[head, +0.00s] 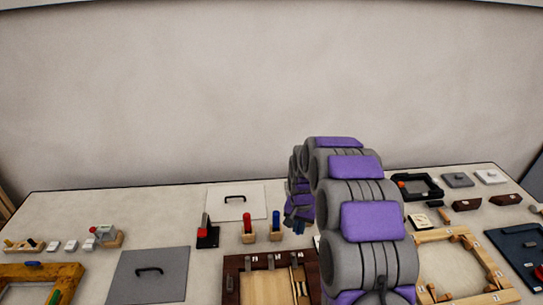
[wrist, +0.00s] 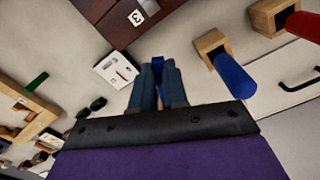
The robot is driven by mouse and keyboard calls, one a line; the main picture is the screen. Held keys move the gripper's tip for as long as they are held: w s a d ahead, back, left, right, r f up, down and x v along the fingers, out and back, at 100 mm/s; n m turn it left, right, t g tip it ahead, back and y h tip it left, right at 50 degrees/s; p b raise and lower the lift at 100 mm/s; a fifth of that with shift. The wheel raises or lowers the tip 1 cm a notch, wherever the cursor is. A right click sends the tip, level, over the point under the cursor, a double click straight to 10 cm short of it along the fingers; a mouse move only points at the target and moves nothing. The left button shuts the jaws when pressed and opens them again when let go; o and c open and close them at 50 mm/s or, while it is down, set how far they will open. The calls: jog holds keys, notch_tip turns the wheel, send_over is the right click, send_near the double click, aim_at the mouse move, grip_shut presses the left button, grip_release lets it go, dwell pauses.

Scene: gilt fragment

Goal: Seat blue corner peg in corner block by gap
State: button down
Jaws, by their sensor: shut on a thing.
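My gripper (wrist: 158,72) is shut on a small blue piece (wrist: 157,64), which looks like the blue corner peg and is mostly hidden between the dark blue fingers. In the head view my gripper (head: 298,214) hangs above the table, and the peg cannot be made out there. A light wooden frame (head: 455,238) with corner pieces lies at the right, partly behind my arm. Part of a wooden frame also shows at the left of the wrist view (wrist: 28,108), with a green piece (wrist: 37,82) near it. I cannot tell which corner block is by the gap.
Another blue peg (head: 276,219) stands in a wooden block (head: 276,236) close by my gripper, beside a red peg (head: 248,220) in its block. A dark tray (head: 231,286) lies in front. A white card (wrist: 117,70) lies near the fingers. A white plate (head: 236,203) lies behind.

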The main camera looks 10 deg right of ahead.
jog(key=s+a+r+n, duration=0.1)
jog(key=s+r+n, duration=0.35)
jog(key=r, duration=0.25)
jog(key=b, duration=0.7)
send_over(300, 244)
jog(key=s, duration=0.2)
jog(key=f, duration=1.3)
jog(key=shift+a+f, duration=0.15)
jog(key=shift+a, duration=0.05)
jog(key=shift+f+b, duration=0.65)
jog(key=shift+f, duration=1.3)
jog(key=shift+r, duration=0.1)
jog(key=c, duration=1.1)
grip_release()
jog(key=shift+c, duration=0.2)
